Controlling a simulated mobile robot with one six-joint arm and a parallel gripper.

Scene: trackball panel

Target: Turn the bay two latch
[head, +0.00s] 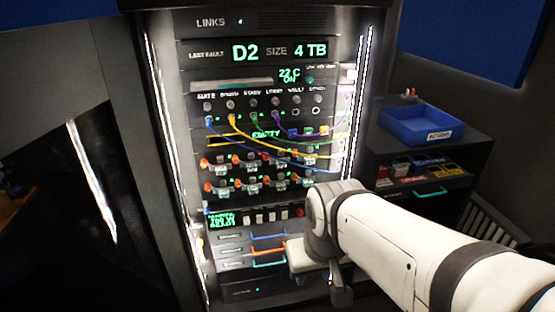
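Two rows of small drive bays cross the middle of the lit rack (185,100). The upper row (252,163) and lower row (252,184) carry small orange and red latches with green lights. The bay labels are too small to read, so I cannot tell which latch is bay two's. My white arm reaches in from the lower right, and its end with my gripper (305,258) is in front of the lower drawers, below and right of the bays. The fingers are not clear, and the arm is apart from the latches as far as I can see.
Blue, yellow and purple cables (318,142) hang across the bays' upper part. A small green-lit screen (222,220) and drawers with orange and teal handles (268,263) are below. A blue tray (420,124) stands on a dark cabinet at right.

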